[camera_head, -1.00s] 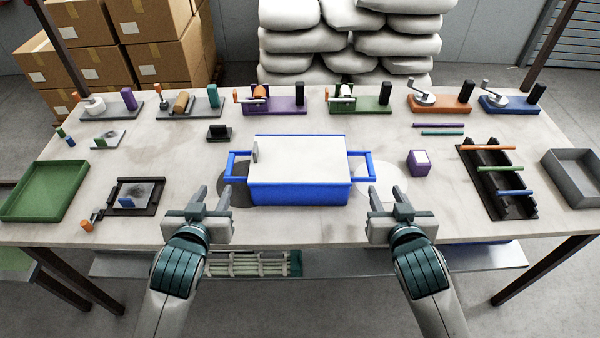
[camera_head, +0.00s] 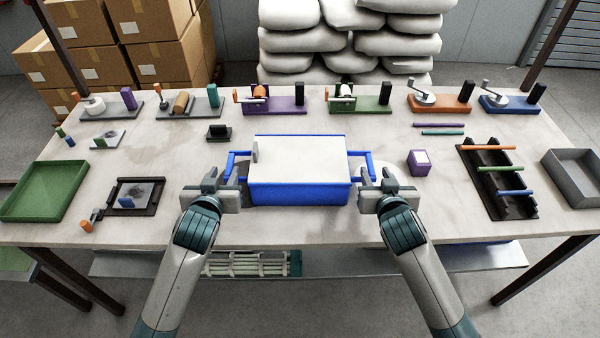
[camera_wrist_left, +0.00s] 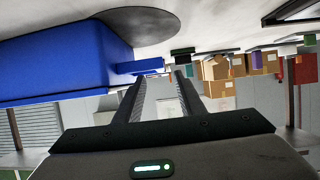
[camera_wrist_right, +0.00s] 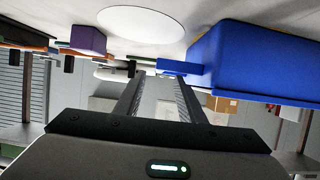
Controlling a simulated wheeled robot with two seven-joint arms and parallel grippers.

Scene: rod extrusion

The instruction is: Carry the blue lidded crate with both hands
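The blue crate (camera_head: 300,192) with its white lid (camera_head: 298,158) stands upright at the middle of the table's front part. A blue handle sticks out on each side, the left handle (camera_head: 238,153) and the right handle (camera_head: 363,153). My left gripper (camera_head: 224,176) is open, its fingertips close in front of the left handle. In the left wrist view the handle (camera_wrist_left: 140,67) lies just past the fingertips. My right gripper (camera_head: 376,176) is open, close in front of the right handle. The right wrist view shows that handle (camera_wrist_right: 178,68) just beyond the fingertips. Contact cannot be told.
A purple box (camera_head: 419,162) stands to the right of the crate. A black rack (camera_head: 505,190) with rods and a grey tray (camera_head: 580,176) lie further right. A green tray (camera_head: 45,190) and a small dark tray (camera_head: 137,196) lie left. Fixtures line the back.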

